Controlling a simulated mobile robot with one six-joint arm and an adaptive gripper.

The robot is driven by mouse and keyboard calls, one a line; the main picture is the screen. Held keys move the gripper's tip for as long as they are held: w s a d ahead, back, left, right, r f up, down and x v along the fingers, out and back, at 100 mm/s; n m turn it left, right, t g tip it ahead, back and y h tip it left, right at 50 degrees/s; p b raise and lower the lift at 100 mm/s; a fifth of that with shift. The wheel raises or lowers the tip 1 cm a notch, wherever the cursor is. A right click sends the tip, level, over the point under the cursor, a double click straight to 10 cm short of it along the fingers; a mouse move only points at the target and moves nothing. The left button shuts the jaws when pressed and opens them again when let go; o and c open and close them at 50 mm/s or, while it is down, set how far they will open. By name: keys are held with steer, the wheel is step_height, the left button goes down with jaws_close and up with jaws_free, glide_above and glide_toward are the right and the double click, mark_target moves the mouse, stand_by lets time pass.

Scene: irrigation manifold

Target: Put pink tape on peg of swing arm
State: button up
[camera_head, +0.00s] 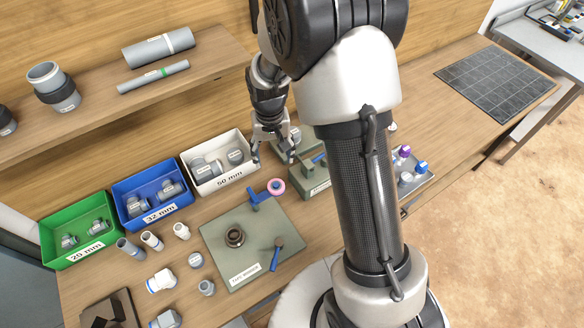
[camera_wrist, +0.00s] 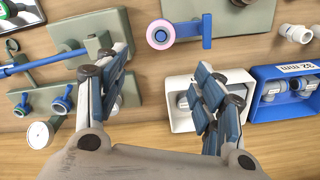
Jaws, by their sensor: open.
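In the wrist view the pink tape (camera_wrist: 160,34) is at the top middle, at the left end of the blue arm (camera_wrist: 188,29). My gripper (camera_head: 273,152) is open and empty above the back of the table, apart from the tape. Its spread fingers (camera_wrist: 163,65) show in the wrist view.
Green (camera_head: 78,230), blue (camera_head: 152,195) and white (camera_head: 218,163) bins of fittings stand left of my gripper. The grey-green board (camera_head: 225,225) holds a dark ring fitting and a blue-handled part. Loose fittings lie left of it. A green fixture (camera_head: 310,180) stands to the right.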

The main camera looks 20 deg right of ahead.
steer(key=s+r+n+t, duration=0.1)
steer(key=s+r, duration=0.4)
steer(key=r, duration=0.4)
steer(key=s+r+t, duration=0.1)
steer(key=s+r, duration=0.5)
steer(key=r, duration=0.3)
steer(key=s+r+n+t, duration=0.1)
steer(key=s+r, duration=0.4)
steer(key=s, duration=0.8)
steer(key=shift+s+t, duration=0.25)
steer(key=shift+t, duration=0.45)
